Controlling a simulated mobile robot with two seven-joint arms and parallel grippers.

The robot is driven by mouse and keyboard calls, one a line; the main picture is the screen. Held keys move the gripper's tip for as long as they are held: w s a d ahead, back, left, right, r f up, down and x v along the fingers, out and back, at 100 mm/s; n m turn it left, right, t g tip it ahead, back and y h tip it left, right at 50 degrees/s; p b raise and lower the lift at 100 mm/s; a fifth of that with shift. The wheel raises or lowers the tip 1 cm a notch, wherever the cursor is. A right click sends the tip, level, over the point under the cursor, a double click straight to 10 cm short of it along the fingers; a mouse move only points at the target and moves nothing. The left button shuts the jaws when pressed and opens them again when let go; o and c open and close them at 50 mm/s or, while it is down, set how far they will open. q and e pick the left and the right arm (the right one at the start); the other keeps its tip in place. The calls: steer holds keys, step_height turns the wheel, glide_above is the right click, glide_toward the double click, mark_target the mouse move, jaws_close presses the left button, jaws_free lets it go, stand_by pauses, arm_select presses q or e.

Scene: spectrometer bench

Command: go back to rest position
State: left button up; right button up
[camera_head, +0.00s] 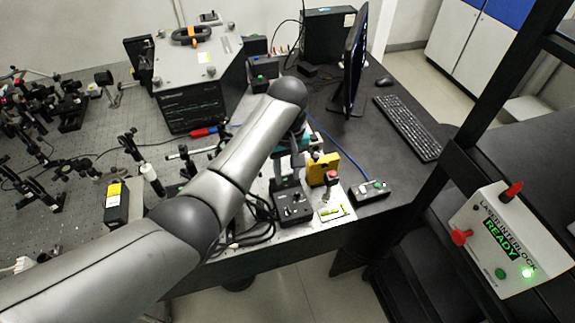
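My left arm comes in from the lower left and crosses over the optical bench. Its far end bends down at the back to my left gripper (300,138), which is small and partly hidden by the arm. It is above or beside the small stage with a yellow block (324,168) on the bench's right part. I cannot tell whether it touches anything or whether its fingers are open or shut. My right gripper is not in view.
Close to the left gripper are a black control box (293,205), a small switch box (370,191) and a large grey instrument (200,75). A monitor (353,60) and keyboard (407,127) stand right. A laser interlock box (510,240) reading READY is at lower right.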

arm_select(q)
steer(key=shift+r, duration=0.85)
steer(key=s+a+f+m+t+h, duration=0.1)
steer(key=s+a+f+m, duration=0.1)
steer(key=s+a+f, duration=0.3)
steer(key=s+a+f+m+t+h, duration=0.1)
steer(key=s+f, duration=0.1)
steer(key=s, duration=0.6)
steer(key=s+a+r+m+t+y, duration=0.2)
steer(key=s+a+r+m, duration=0.15)
steer(key=s+a, duration=0.75)
steer(key=s+d+f+g+b, duration=0.15)
steer(key=f+b, duration=0.45)
steer(key=f, duration=1.1)
steer(key=s+f+b, duration=0.2)
steer(key=f+b, duration=0.5)
steer(key=f, duration=1.1)
steer(key=s+a+f+b, duration=0.1)
steer(key=s+f+b, duration=0.4)
steer(key=f, duration=0.7)
steer(key=s+a+f+g+b, duration=0.1)
steer(key=s+f+b, duration=0.4)
steer(key=s+f, duration=0.5)
steer(key=shift+s+a+f+b, duration=0.15)
steer(key=shift+a+f+b, duration=0.25)
steer(key=shift+f, duration=0.5)
